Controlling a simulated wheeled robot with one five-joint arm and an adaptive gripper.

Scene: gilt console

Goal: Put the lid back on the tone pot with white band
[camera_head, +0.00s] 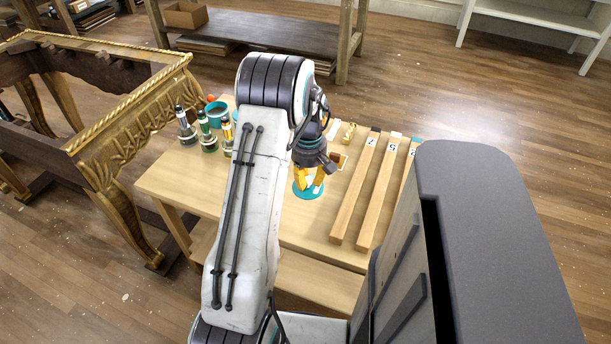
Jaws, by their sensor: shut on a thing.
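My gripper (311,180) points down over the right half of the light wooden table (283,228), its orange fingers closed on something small. It is probably the lid, but the fingers mostly hide it. A flat-looking teal round thing (300,193) shows below and around the fingertips, with a whitish patch near them. I cannot tell whether it is a pot's top or a mat, or whether the held thing touches it. A white band on a pot cannot be made out there.
Several small bottles with coloured bands (207,132) and an open teal cup (215,113) stand at the table's left back. Long numbered wooden strips (353,190) lie to the right of my gripper. A gilt console frame (125,150) stands left of the table.

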